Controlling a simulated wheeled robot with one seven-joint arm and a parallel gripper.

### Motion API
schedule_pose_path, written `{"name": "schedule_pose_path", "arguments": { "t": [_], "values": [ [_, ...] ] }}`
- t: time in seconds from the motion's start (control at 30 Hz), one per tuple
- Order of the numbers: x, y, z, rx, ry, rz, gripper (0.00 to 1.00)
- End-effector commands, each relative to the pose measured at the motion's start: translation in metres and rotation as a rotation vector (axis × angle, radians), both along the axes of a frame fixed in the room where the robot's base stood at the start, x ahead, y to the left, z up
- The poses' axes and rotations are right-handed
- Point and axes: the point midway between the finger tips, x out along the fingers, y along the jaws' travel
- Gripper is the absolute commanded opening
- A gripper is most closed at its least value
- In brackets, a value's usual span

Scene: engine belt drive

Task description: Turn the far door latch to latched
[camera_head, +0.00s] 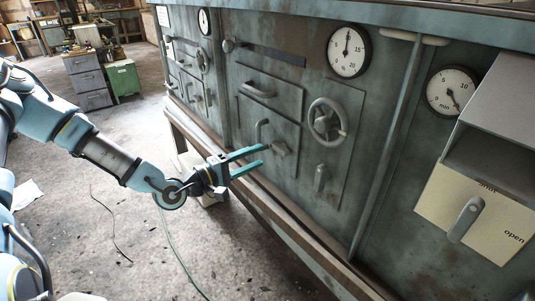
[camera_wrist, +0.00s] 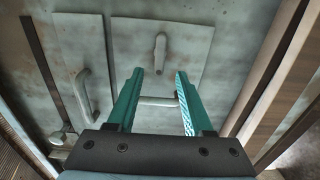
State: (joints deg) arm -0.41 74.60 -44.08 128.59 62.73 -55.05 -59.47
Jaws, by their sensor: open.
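A small grey door (camera_head: 268,137) is set low in the middle part of the cabinet, with an upright bar handle (camera_head: 260,130). Its short latch (camera_head: 281,149) lies roughly level, right of the handle; the latch (camera_wrist: 160,52) also shows in the wrist view, beyond the fingertips. My gripper (camera_head: 263,159) is open and empty, in front of the door's lower part. In the wrist view the door handle (camera_wrist: 158,101) shows between the teal fingers; I cannot tell whether they touch anything. A smaller, similar latch (camera_head: 209,97) shows on the cabinet's farther section.
A drawer handle (camera_head: 258,91) sits above the door. A handwheel (camera_head: 327,121) and a lever (camera_head: 321,178) are to its right. A brown ledge (camera_head: 279,216) runs below the panel. A shut/open lever (camera_head: 466,220) is at the right. Floor at left is mostly clear.

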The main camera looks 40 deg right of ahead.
Motion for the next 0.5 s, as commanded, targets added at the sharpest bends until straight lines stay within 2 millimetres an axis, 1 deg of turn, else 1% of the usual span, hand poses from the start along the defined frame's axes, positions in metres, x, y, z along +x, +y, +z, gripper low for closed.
{"name": "schedule_pose_path", "arguments": {
  "t": [0.03,0.1,0.2,0.33,0.5],
  "values": [
    [0.001,0.01,-0.001,0.001,0.001,0.003,0.51],
    [0.002,0.021,-0.001,0.001,0.002,0.003,0.51],
    [0.002,0.031,0.0,0.0,0.001,0.002,0.51],
    [0.002,0.038,0.0,0.0,0.001,0.0,0.51],
    [0.002,0.039,0.0,0.0,0.001,0.0,0.51]
  ]
}}
